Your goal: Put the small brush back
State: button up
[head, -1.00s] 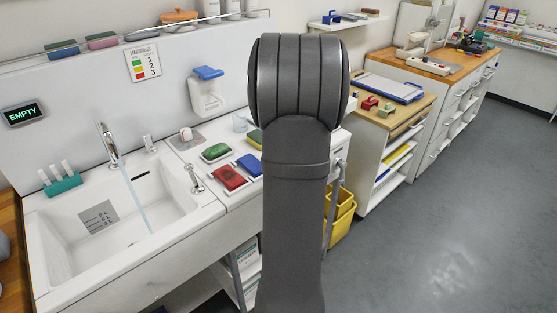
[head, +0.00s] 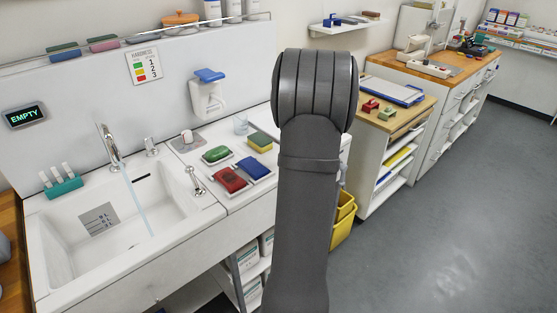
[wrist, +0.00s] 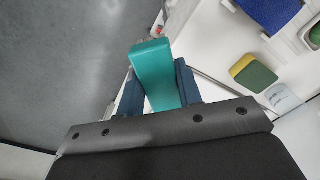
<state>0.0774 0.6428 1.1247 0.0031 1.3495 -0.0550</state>
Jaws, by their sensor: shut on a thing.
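My gripper (wrist: 157,78) is shut on a teal block-like thing (wrist: 153,66) in the wrist view. A small brownish patch shows at its far end; I cannot tell whether this is the small brush. It is held over the front edge of the white counter, with grey floor below to the left. In the head view my own arm hides the gripper and the held thing. On the counter lie a green item (head: 216,154), a red brush-like block (head: 229,179) and a blue one (head: 254,167), the red and blue in white trays.
A yellow-green sponge (head: 260,141) and a clear glass (head: 240,124) stand behind the trays. The sink (head: 100,235) with running water is left, with a teal rack (head: 63,188) on its rim. A yellow bin (head: 345,220) stands right of my arm.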

jog(key=shift+r, duration=0.15)
jog(key=shift+w+a, duration=0.2)
jog(key=shift+a, duration=0.15)
jog(key=w+a+f, duration=0.1)
jog(key=a+f, duration=0.1)
jog(key=a, duration=0.1)
jog(key=w+a+f, duration=0.2)
jog(key=a, duration=0.1)
jog(key=w+a+f, duration=0.1)
jog(key=a+f, duration=0.1)
jog(key=a, duration=0.1)
jog(key=shift+w+a+f, duration=0.25)
jog(key=shift+w+f, duration=0.05)
jog(key=shift+w, duration=0.05)
jog(key=shift+f, duration=2.1)
jog(key=shift+f, duration=0.15)
jog(key=o, duration=0.9)
